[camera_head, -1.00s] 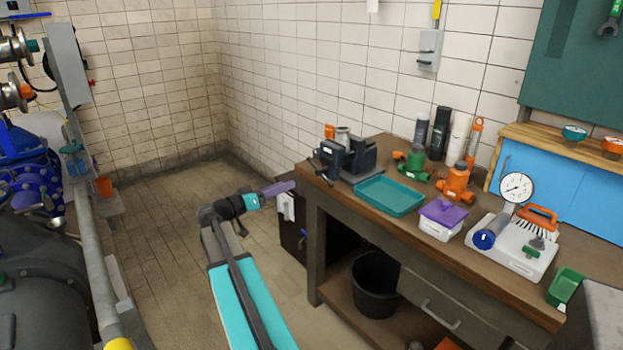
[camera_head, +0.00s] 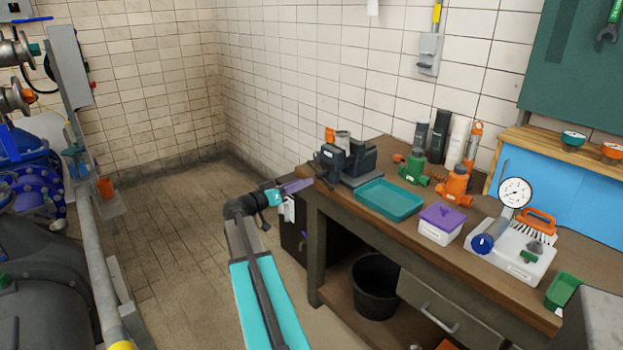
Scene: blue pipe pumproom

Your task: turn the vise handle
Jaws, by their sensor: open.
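A dark grey bench vise (camera_head: 348,161) is fixed at the left end of the wooden workbench (camera_head: 420,258). Its handle is too small and dark to make out clearly at the vise's left front. My gripper (camera_head: 306,184), with purple fingers, is just left of and in front of the vise, near the bench's left corner. It is open, though the gap between its fingers is hard to see from here. Nothing shows in it. I cannot tell whether the fingertips touch the handle.
A teal tray (camera_head: 390,200) lies right of the vise. Orange and green fittings, a purple-lidded box (camera_head: 441,222) and a pressure gauge (camera_head: 515,193) stand farther right. A black bucket (camera_head: 374,287) is under the bench. The floor to the left is clear.

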